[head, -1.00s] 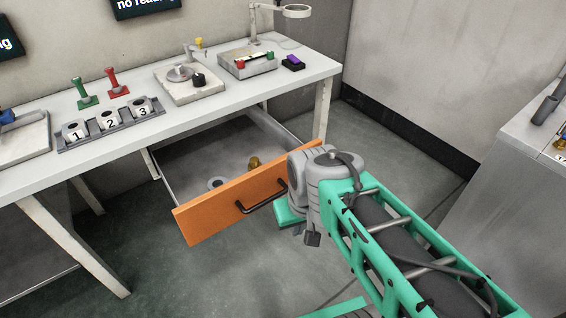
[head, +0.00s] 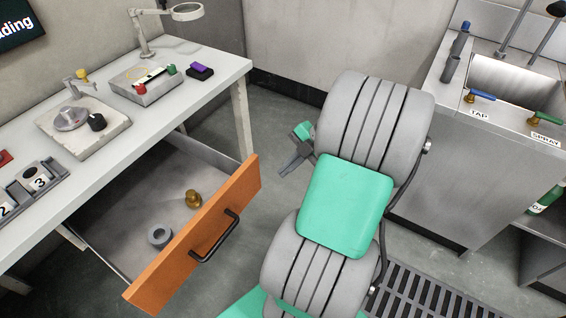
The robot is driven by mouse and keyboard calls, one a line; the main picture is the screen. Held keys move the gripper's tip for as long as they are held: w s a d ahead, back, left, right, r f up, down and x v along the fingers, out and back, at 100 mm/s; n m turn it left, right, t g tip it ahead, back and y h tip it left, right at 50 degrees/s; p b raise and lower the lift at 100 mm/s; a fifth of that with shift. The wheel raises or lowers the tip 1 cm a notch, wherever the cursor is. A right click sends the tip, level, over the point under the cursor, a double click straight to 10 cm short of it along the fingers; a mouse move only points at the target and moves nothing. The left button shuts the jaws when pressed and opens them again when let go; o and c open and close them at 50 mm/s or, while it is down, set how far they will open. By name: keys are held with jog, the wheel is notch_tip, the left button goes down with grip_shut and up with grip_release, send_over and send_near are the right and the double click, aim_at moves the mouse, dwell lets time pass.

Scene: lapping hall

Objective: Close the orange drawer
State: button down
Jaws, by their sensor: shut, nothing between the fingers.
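The orange drawer (head: 180,262) hangs under the white bench and is pulled well open. Its black bar handle (head: 215,236) is on the front panel. Inside lie a grey ring (head: 160,236) and a brass weight-like piece (head: 193,198). My gripper (head: 290,168) shows only in part, to the right of the drawer front and apart from it, partly hidden behind my arm. Its dark fingers look closed together and hold nothing. My grey and green arm fills the middle of the view.
The white bench (head: 213,78) carries a grey-white block with a knob (head: 82,124), a metal box (head: 145,84) and a magnifier lamp (head: 187,12). A steel sink unit (head: 450,150) with TAP and SPRAY levers stands at the right. A floor grate (head: 430,290) lies in front of it.

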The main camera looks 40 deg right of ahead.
aim_at(251, 185)
jog(key=w+a+f, duration=0.1)
jog(key=w, duration=0.1)
jog(key=w+a+f, duration=0.3)
jog(key=w+f, duration=0.1)
jog(key=shift+a+f+b, duration=0.1)
jog(key=shift+a+b, duration=0.2)
